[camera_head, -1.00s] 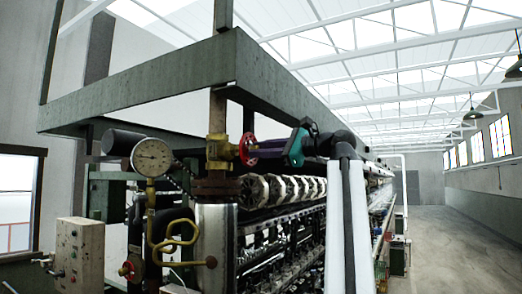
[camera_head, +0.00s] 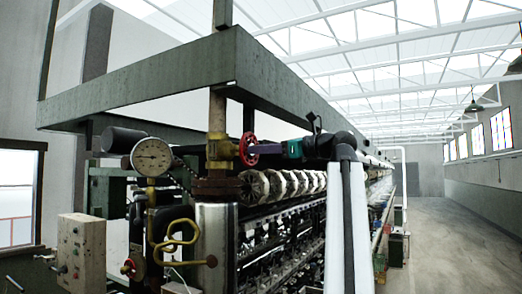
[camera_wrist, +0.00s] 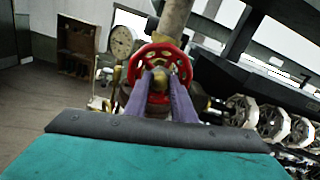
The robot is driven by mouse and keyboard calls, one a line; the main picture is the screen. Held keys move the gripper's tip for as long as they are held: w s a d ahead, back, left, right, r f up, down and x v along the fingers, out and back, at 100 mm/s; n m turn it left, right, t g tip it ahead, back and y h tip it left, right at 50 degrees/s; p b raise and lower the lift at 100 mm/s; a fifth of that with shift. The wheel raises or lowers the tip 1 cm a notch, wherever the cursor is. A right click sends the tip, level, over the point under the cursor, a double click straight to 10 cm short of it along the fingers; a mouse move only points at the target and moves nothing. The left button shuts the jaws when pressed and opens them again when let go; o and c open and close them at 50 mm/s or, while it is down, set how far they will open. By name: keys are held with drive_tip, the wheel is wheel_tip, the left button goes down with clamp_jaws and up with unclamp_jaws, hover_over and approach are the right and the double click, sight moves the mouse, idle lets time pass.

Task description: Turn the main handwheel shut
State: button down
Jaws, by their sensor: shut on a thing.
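The main handwheel is a red spoked wheel (camera_head: 247,149) on a brass valve body (camera_head: 220,151), set on the vertical pipe. In the wrist view the wheel (camera_wrist: 160,50) faces me, tilted slightly, with its upper rim clear. My gripper (camera_wrist: 159,77) has purple fingers that converge on the wheel's lower middle and are shut on it. In the head view my gripper (camera_head: 257,149) reaches the wheel from the right, with its teal body behind. The fingertips' exact contact is partly hidden by the wheel and fingers.
A round pressure gauge (camera_head: 152,156) and a bent brass pipe (camera_head: 176,236) are left of the valve. A control box (camera_head: 81,253) stands at lower left. A row of reels (camera_head: 285,184) runs below my arm. The aisle floor (camera_head: 440,250) at right is clear.

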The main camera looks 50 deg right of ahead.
drive_tip(key=shift+m, duration=2.2)
drive_tip(key=c, duration=1.7)
unclamp_jaws()
clamp_jaws()
drive_tip(key=shift+m, duration=2.2)
